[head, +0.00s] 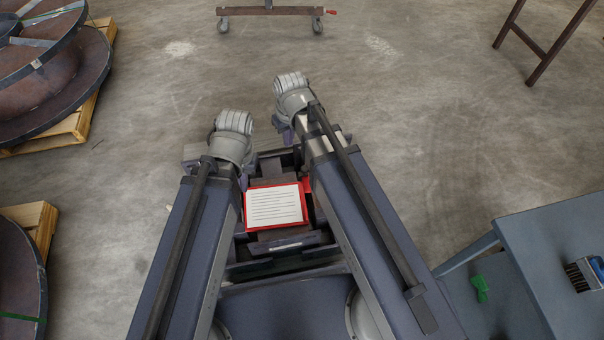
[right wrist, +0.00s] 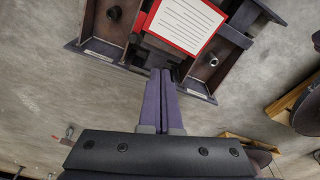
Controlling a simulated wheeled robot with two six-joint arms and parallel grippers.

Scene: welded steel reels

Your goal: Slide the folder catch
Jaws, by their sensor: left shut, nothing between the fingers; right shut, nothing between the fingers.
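A red folder (head: 304,188) with a white lined sheet lies between my arms in the head view. It also shows at the top of the right wrist view (right wrist: 151,14). It lies on a dark fixture (head: 290,263) with brown recesses and round knobs on either side. I cannot make out the catch. My right gripper (right wrist: 164,72) is shut and empty, its purple fingers together, pointing towards the fixture just below the folder in the wrist view. In the head view, its arm mostly hides it. My left gripper (head: 243,181) is shut, mostly hidden under its wrist, left of the folder.
Large steel reels (head: 75,80) stand on wooden pallets (head: 75,127) at the left. A blue-grey table (head: 555,240) with a brush (head: 582,275) is at the lower right. A green object (head: 480,288) lies near it. A wheeled stand (head: 270,11) is far ahead. The middle floor is clear.

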